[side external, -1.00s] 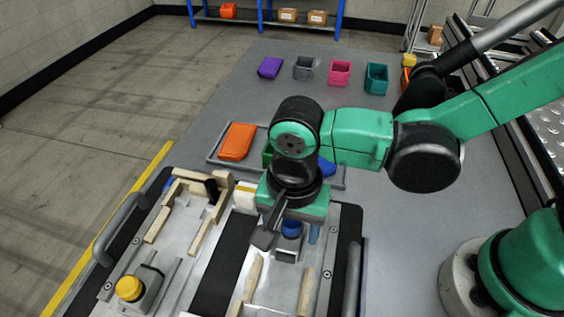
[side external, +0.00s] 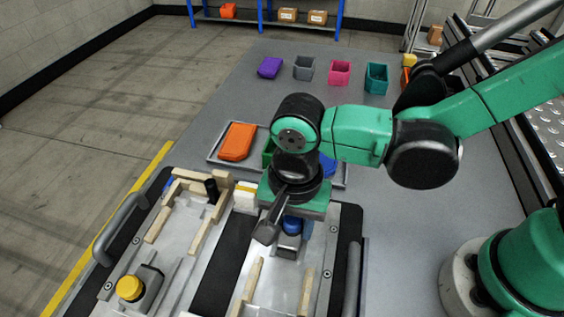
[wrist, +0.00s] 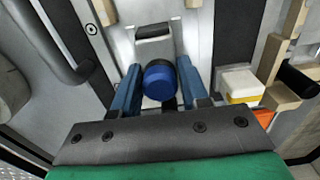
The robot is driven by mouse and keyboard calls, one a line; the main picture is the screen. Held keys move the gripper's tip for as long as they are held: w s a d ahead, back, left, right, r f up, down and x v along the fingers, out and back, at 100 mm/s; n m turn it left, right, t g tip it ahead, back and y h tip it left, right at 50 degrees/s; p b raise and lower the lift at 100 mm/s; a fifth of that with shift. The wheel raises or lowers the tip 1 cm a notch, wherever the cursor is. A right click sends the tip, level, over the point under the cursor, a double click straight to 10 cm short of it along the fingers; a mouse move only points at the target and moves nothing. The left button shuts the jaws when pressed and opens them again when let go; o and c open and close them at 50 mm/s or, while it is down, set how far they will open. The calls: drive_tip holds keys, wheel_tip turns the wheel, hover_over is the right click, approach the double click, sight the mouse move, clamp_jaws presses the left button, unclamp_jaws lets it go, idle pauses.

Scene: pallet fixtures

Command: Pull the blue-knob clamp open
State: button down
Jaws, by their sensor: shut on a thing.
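The blue-knob clamp (side external: 291,226) is on the right-hand fixture, below my gripper in the side view. In the wrist view its round blue knob (wrist: 161,78) stands between my two blue fingers, in front of a grey and white clamp block (wrist: 154,45). My gripper (wrist: 160,88) is shut on the blue knob, one finger on each side. In the side view my gripper (side external: 290,232) is largely hidden by my wrist, and the exact finger contact is hard to see.
A yellow-knob clamp (side external: 130,288) is on the left-hand fixture. Wooden strips (side external: 160,220) and a black knob (side external: 211,190) stand nearby. A metal handle (side external: 352,275) rises at the right edge. Behind, a tray (side external: 212,158) holds an orange box (side external: 237,142).

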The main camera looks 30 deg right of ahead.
drive_tip(key=shift+w+d, duration=0.85)
drive_tip(key=shift+w, duration=0.05)
drive_tip(key=c, duration=0.6)
unclamp_jaws()
drive_tip(key=shift+r, duration=0.15)
wheel_tip(320, 180, up, 8)
idle(0.5)
